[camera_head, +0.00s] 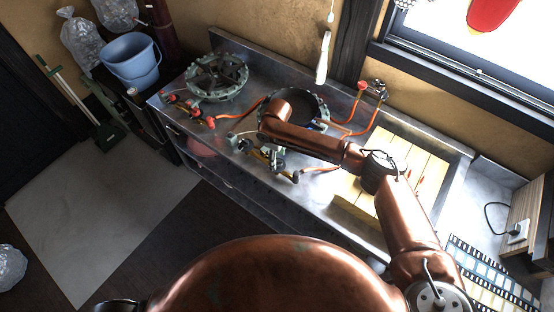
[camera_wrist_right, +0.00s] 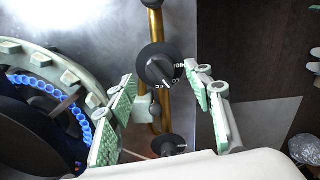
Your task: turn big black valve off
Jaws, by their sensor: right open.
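The big black valve (camera_wrist_right: 157,62) is a round knob with white lettering and a white pointer mark, on a brass pipe (camera_wrist_right: 155,22) in the right wrist view. My right gripper (camera_wrist_right: 158,80) is open, with one green-padded finger on each side of the knob and visible gaps to it. A smaller black knob (camera_wrist_right: 168,145) sits lower on the pipe. In the head view my right gripper (camera_head: 272,157) is small at the front of the middle burner, and I cannot make out the valve clearly there. My left gripper is not in view.
A burner ring (camera_wrist_right: 38,62) with blue flames (camera_wrist_right: 50,88) is lit left of the gripper. Another burner (camera_head: 217,76) stands at the back left of the metal counter (camera_head: 240,185). Orange hoses (camera_head: 345,131) run behind. Slatted yellow wood (camera_head: 425,165) lies at right.

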